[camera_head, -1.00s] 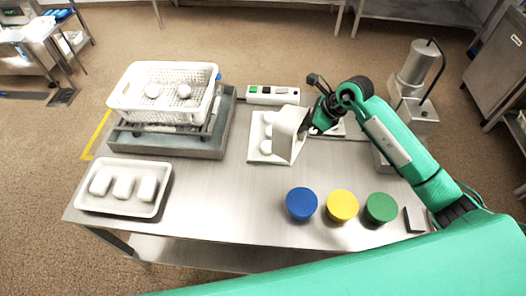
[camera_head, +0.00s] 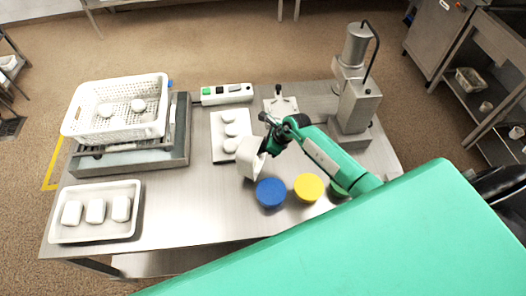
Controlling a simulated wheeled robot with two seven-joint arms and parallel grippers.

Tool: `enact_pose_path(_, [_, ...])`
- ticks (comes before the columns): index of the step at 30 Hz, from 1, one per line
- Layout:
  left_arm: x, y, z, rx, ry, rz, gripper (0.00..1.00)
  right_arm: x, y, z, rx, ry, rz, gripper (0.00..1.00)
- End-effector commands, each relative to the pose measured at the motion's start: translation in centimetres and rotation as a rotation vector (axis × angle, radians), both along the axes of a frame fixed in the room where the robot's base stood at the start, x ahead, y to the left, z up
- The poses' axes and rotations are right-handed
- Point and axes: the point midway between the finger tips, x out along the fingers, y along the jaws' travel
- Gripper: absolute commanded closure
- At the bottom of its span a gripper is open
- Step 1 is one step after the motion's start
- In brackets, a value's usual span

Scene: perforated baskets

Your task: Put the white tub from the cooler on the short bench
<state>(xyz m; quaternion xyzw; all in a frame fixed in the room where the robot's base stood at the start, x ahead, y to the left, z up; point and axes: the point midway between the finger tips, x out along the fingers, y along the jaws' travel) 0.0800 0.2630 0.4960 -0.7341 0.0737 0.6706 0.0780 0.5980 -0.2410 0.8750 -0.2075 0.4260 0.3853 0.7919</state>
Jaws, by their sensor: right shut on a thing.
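A white tub (camera_head: 250,158) is held above the steel table (camera_head: 190,205), just behind the blue round lid (camera_head: 270,193). My right gripper (camera_head: 264,144) is shut on the tub; its fingertips are small and partly hidden by the wrist. The tub looks tilted, and it appears clear of the tabletop. My left gripper is not in view. I cannot pick out a cooler or a short bench for certain.
A white perforated basket (camera_head: 117,125) stands on a grey scale at the left. A white tray (camera_head: 95,233) holds three white blocks. A white board (camera_head: 222,151) holds white rounds. A yellow lid (camera_head: 309,187) and a metal machine (camera_head: 355,105) are at the right.

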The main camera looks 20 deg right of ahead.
Motion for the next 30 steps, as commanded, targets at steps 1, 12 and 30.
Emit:
enact_pose_path(1, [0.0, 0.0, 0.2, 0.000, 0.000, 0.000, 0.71, -0.1, 0.0, -0.4, 0.001, 0.003, -0.001, 1.00])
enact_pose_path(12, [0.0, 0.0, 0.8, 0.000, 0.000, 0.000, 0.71, 0.0, 0.0, -3.7, 0.000, 0.000, -0.001, 1.00])
enact_pose_path(30, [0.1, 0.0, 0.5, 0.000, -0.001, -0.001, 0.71, 0.0, 0.0, -3.9, 0.000, 0.001, -0.001, 0.69])
